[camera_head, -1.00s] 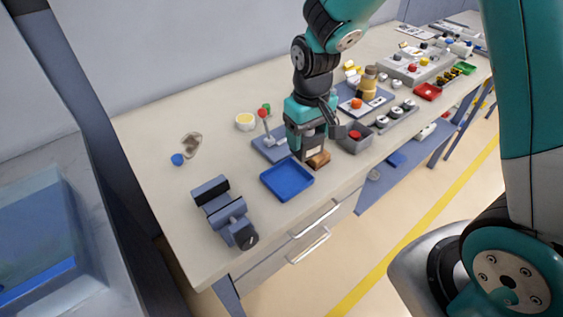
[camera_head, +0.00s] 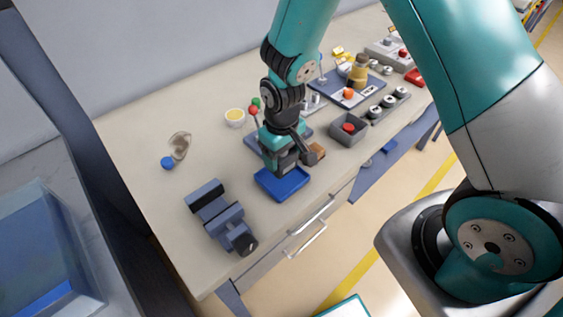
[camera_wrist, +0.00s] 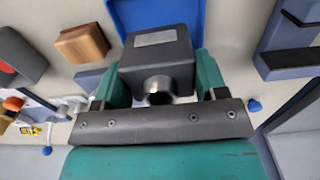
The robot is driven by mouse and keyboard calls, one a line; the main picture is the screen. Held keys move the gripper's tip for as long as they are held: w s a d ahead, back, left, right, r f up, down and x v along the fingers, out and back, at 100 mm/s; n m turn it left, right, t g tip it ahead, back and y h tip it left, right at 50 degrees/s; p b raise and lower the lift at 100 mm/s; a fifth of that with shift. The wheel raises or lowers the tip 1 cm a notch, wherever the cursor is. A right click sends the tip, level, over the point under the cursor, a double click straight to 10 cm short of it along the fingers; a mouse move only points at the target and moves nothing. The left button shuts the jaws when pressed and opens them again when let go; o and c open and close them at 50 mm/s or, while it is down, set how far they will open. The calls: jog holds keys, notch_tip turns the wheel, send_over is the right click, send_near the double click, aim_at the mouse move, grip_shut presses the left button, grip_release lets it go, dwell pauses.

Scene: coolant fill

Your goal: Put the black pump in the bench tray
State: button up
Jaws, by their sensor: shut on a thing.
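The black pump (camera_wrist: 157,62) is a dark box with a light label and a round metal port. In the wrist view it sits between the two green fingers of my gripper (camera_wrist: 158,80), which is shut on it. In the head view my gripper (camera_head: 284,160) is over the back part of the blue bench tray (camera_head: 287,188), with the dark pump low beneath it. The blue tray also shows beyond the pump in the wrist view (camera_wrist: 130,14). The bare tray floor shows in front. I cannot tell whether the pump touches it.
A brown wooden block (camera_head: 318,151) lies just right of my gripper. A grey box with a red part (camera_head: 348,132) is farther right. A blue-grey vise (camera_head: 222,215) stands left of the tray. A blue cap (camera_head: 167,162) lies farther left, with clear bench between.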

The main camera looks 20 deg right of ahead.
aim_at(282, 166)
jog(key=shift+f+p, duration=0.3)
jog(key=shift+f, duration=1.85)
jog(key=o, duration=1)
jog(key=shift+f, duration=0.1)
jog(key=shift+o, duration=0.2)
notch_tip(282, 166, up, 12)
jog(key=b, duration=0.2)
jog(key=shift+a+f+b, duration=0.1)
jog(key=shift+b, duration=0.2)
jog(key=s+a+r+n+y, duration=0.1)
jog(key=s+a+r+y, duration=0.1)
jog(key=s+r, duration=0.6)
jog(key=s+a+r+n+y, duration=0.2)
jog(key=s+r, duration=0.6)
jog(key=s, duration=0.2)
jog(key=shift+s+a, duration=0.25)
jog(key=shift+s, duration=0.05)
